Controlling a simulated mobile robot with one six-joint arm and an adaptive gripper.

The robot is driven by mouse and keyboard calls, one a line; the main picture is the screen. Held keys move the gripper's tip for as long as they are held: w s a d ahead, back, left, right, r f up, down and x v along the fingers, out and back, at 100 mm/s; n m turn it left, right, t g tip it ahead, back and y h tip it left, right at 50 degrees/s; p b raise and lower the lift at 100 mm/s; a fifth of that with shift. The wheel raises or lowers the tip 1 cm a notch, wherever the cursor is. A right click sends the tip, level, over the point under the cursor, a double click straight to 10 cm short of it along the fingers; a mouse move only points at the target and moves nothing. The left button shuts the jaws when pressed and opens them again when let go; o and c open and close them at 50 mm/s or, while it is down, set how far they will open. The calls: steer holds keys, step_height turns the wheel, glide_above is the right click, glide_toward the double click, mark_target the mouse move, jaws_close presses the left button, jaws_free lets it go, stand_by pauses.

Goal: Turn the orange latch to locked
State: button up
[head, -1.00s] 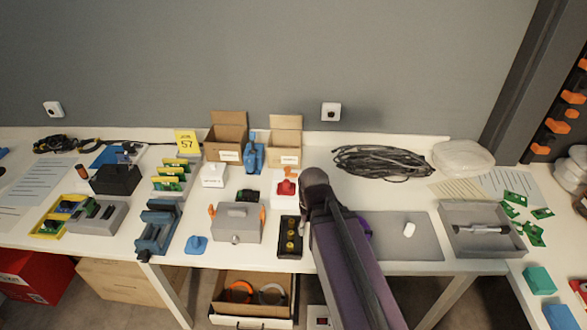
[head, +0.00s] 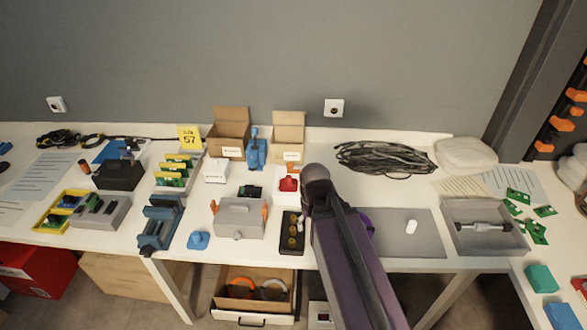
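A grey box (head: 240,222) with a handle on its lid stands near the front edge of the white table, left of my arm. An orange latch (head: 214,205) shows on its left side and another orange latch (head: 265,209) on its right side. Both look upright, but they are too small to tell locked from unlocked. My dark purple arm rises from the bottom right of centre and ends over the table right of the box. My gripper is hidden behind the arm, so its opening and any hold cannot be seen.
A dark tray with round yellowish parts (head: 292,237) stands between the box and my arm. A blue part (head: 198,240) and a blue vise (head: 159,228) lie left. A red-topped block (head: 288,184) stands behind. A grey mat (head: 400,245) lies right, mostly bare.

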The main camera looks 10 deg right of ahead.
steer(key=shift+r, duration=0.1)
steer(key=w+d+r+n+t+y+p, duration=0.15)
steer(key=w+r+n+p, duration=0.5)
steer(key=w, duration=0.65)
steer(key=n+t+y+p, duration=0.1)
steer(key=n+y+p, duration=0.1)
steer(key=n+p, duration=0.35)
glide_toward(290, 164)
step_height(290, 164, up, 4)
steer(key=s+d+m+p, duration=0.1)
steer(key=d+m, duration=0.1)
steer(key=shift+s+a+r, duration=0.15)
steer(key=shift+s+a, duration=0.1)
steer(key=shift+f, duration=0.2)
steer(key=b+x, duration=1.2)
steer(key=x, duration=0.1)
steer(key=shift+w+a+f+b, duration=0.1)
steer(key=shift+w+f+b, duration=0.05)
steer(key=shift+w+b, duration=0.15)
jaws_close()
